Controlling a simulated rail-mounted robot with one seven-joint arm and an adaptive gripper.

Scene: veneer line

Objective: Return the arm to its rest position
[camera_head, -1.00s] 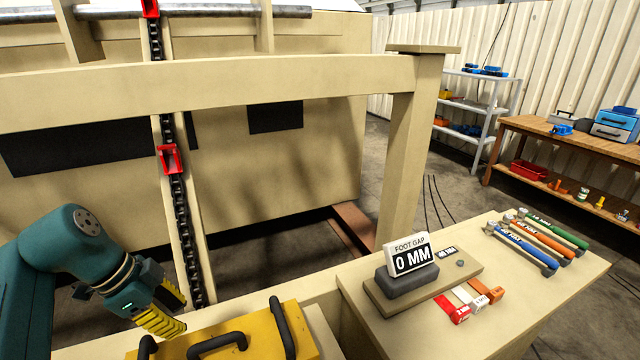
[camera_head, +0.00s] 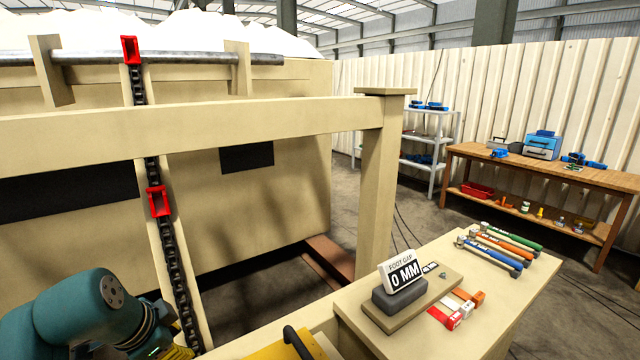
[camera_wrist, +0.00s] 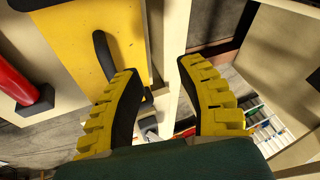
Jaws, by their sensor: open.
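My teal arm shows at the lower left of the head view, bent, with its end cut off by the bottom edge. My gripper (camera_wrist: 165,95) shows in the wrist view with two yellow ribbed fingers with black pads. The fingers are spread apart and nothing is between them. Beyond the left finger is a yellow panel (camera_wrist: 85,35) with a black handle (camera_wrist: 103,58). A corner of this yellow panel also shows at the bottom of the head view (camera_head: 262,350).
A workbench (camera_head: 560,165) stands at the back right.

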